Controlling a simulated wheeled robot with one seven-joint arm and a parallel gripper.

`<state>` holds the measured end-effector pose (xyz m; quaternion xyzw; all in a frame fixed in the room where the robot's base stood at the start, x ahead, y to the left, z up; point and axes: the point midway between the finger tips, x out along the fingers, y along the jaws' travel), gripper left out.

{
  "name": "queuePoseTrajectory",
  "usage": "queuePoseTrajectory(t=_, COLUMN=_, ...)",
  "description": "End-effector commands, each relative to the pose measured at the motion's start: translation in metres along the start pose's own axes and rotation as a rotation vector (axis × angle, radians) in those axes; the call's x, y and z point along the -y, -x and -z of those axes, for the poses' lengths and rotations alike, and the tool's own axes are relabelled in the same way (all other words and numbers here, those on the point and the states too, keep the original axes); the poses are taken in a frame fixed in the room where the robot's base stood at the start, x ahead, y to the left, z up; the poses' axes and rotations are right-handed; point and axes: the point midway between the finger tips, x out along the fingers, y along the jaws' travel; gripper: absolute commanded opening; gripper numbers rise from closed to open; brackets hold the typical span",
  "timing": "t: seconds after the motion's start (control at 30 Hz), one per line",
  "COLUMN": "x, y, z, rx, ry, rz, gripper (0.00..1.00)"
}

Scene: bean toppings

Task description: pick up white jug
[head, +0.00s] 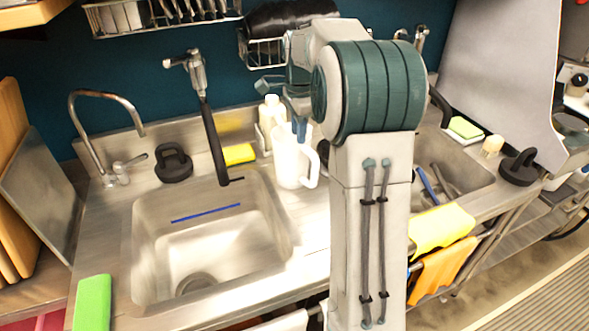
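The white jug (288,165) stands upright on the steel counter, just right of the left sink basin. Its handle is on its right side. My arm reaches over the counter from the front, and my gripper (299,128) points down at the jug's top. A bluish finger overlaps the jug's rim in the picture. I cannot tell whether it is inside the jug, touching it or in front of it. The fingers are small and partly hidden by my arm, so their opening does not show.
White bottles (270,112) stand close behind the jug. A yellow sponge (238,154) and a black faucet hose (214,145) are to its left. The left sink (150,245) is mostly empty. My arm hides part of the right sink (470,176).

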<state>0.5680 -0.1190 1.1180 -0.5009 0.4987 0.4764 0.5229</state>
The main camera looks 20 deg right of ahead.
Motion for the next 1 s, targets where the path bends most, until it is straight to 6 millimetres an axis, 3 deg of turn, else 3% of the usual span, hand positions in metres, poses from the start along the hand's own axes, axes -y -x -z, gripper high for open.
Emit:
queuePoseTrajectory(t=0.33, x=-0.001, y=-0.032, z=-0.001, rx=0.000, ry=0.002, rz=-0.002, gripper=0.28)
queuePoseTrajectory(t=0.6, x=-0.001, y=-0.069, z=-0.003, rx=0.000, ry=0.002, rz=0.000, gripper=0.28)
queuePoseTrajectory(t=0.87, x=0.000, y=-0.073, z=-0.003, rx=0.000, ry=0.002, rz=0.003, gripper=0.28)
queuePoseTrajectory(t=1.0, x=0.000, y=-0.073, z=-0.003, rx=0.000, ry=0.002, rz=0.002, gripper=0.00)
